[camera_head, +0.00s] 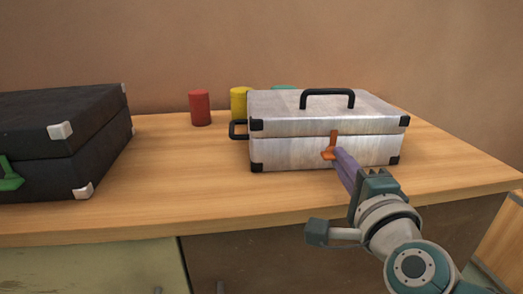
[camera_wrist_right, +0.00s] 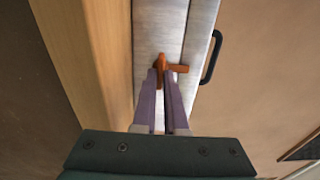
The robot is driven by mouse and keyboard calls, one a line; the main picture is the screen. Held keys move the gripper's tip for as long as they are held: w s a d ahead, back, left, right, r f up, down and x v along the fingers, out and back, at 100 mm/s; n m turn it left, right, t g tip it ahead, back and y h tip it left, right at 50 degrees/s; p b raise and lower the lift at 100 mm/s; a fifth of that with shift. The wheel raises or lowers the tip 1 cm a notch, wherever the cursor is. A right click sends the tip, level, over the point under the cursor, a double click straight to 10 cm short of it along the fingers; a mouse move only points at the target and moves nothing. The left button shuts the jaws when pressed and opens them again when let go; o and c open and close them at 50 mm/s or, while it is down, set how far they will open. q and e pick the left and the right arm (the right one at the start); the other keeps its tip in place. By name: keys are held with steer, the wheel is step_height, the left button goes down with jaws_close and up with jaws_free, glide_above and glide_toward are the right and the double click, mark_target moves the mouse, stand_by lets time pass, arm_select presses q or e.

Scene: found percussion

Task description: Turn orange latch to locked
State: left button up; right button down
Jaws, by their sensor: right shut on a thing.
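The orange latch (camera_head: 334,139) is on the front face of the silver case (camera_head: 285,155), across the line between lid and base. One part of it points up over the lid seam and another juts out low and to the left. My right gripper (camera_head: 339,154) reaches in from the front right with its purple fingers at the latch. In the right wrist view, the fingertips (camera_wrist_right: 161,75) are shut on the near part of the orange latch (camera_wrist_right: 181,68). The fingertips hide part of it. My left gripper is not in view.
The silver case has a black top handle (camera_head: 327,92) and a black side handle (camera_head: 238,129). A black case (camera_head: 70,145) with a green latch (camera_head: 10,176) stands at left. Red (camera_head: 200,108), yellow (camera_head: 239,103) and teal (camera_head: 284,87) cylinders stand behind. The wooden tabletop (camera_head: 190,175) is clear between the cases.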

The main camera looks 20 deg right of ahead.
stand_by(0.3)
steer(key=c, duration=1)
jaws_free()
steer(key=shift+o, duration=0.2)
steer(key=p+v, duration=0.1)
steer(key=v, duration=0.9)
steer(key=shift+p, duration=0.4)
steer(key=shift+w, duration=0.1)
